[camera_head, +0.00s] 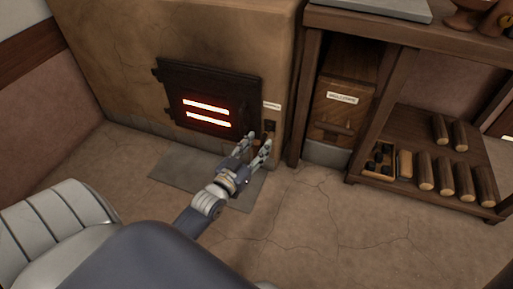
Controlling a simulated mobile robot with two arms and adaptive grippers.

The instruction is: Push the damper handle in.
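The damper (270,125) is a small dark fitting on the front of the clay oven, below a small white label, right of the glowing fire door. A brownish part, probably its handle, shows low down near my fingers, but it is small and partly hidden. My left gripper (259,141) is directly in front of and just below the damper, its two fingers spread apart and pointing at the oven front. I cannot tell whether a finger touches the handle. My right gripper is not in view.
The black fire door (208,84) with two glowing slots is left of my gripper. A grey floor plate (172,172) lies below. To the right are a labelled wooden bin (345,92) and a shelf with several logs (444,176). The cracked floor in front is clear.

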